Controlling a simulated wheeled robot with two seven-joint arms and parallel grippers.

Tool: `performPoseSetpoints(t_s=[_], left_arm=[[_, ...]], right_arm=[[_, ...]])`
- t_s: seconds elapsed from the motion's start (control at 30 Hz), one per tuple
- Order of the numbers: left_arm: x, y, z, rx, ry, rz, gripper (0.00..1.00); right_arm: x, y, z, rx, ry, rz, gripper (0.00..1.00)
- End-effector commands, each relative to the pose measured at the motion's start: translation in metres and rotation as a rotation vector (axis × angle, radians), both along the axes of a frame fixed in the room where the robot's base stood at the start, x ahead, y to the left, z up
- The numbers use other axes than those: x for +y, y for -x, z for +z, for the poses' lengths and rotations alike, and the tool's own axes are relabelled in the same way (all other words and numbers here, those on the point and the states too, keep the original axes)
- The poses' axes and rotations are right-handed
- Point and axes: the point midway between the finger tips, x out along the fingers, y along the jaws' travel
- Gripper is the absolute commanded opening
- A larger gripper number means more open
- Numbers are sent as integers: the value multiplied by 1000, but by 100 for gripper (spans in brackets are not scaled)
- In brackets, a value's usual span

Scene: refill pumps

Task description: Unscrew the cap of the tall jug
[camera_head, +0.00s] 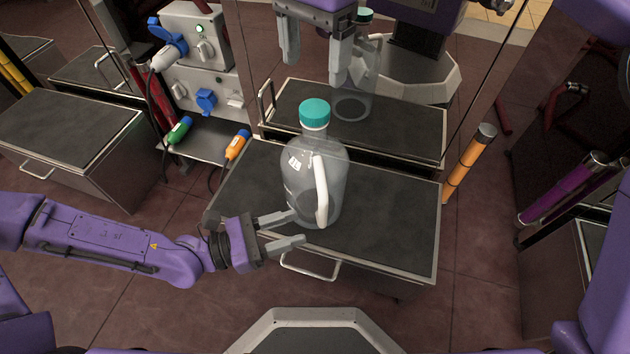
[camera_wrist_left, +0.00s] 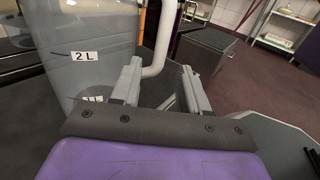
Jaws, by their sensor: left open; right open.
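The clear tall jug (camera_head: 300,168) stands upright on a dark-topped cabinet (camera_head: 395,215), with its teal cap (camera_head: 314,112) on the neck. Its white handle (camera_head: 321,190) faces my left gripper (camera_head: 298,228), which is open low beside the jug. In the left wrist view, the handle (camera_wrist_left: 155,60) shows between the open fingers (camera_wrist_left: 160,82), with gaps on both sides. The jug body (camera_wrist_left: 95,55) there bears a "2 L" label; the cap is out of that view. My right gripper (camera_head: 316,62) is open at the top, fingers pointing down, beyond and above the cap.
A mirror-like panel behind the cabinet shows a second image of the jug (camera_head: 352,105). A socket unit (camera_head: 205,60) with plugs, and green (camera_head: 180,130) and orange (camera_head: 237,146) connectors, are at the left. An orange post (camera_head: 465,170) stands right. The cabinet top's right side is clear.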

Motion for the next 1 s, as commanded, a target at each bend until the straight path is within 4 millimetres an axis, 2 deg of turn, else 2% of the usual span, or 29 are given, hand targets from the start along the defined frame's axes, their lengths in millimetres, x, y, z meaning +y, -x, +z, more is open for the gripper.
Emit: performPoseSetpoints(t_s=[0.1, 0.3, 0.43, 0.67, 0.7, 0.83, 1.0], left_arm=[[-26, -8, -1, 2, 0, -5, 44], [-58, -19, -1, -1, -3, -6, 44], [-67, -23, -1, 0, -2, -4, 44], [-69, -24, 0, -1, -3, -4, 44], [-69, -24, 0, -1, -3, -4, 41], [-69, -24, -1, -1, -3, -4, 0], [-69, -24, -1, 0, -2, -4, 0]], right_arm=[[0, 0, 0, 0, 1, 0, 79], [-1, 0, -1, 0, 3, -3, 79], [-2, -1, -1, 0, 3, -4, 79], [-3, -1, -1, -1, 3, -5, 79], [-3, -1, -1, -1, 3, -6, 79], [-3, -1, -1, -1, 3, -6, 79], [-3, -1, -2, -1, 3, -6, 79]])
